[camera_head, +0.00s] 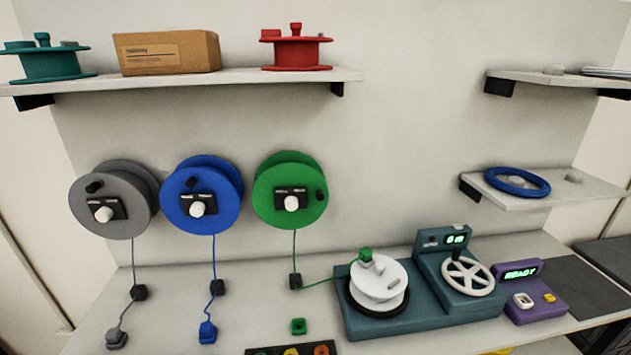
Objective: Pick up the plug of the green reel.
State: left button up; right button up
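The green reel (290,168) is mounted on the wall, right of the blue reel. Its green cable hangs down to a small black block (295,281) on the table and then runs right to a white spool (379,279) on a teal machine. A green plug (366,255) is at the cable's end, at the top left of the white spool; whether it is fastened there I cannot tell. A separate small green square piece (298,326) lies on the table below the reel. Neither of my grippers shows in the head view.
Grey (112,180) and blue (203,176) reels hang at left, their grey (117,340) and blue (208,332) plugs on the table. The teal machine (420,316) carries a white handwheel (468,277). A purple box (530,293) reads READY. Shelves (230,82) stand above.

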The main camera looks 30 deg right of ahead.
aim_at(365, 254)
jog(key=z, duration=1.1)
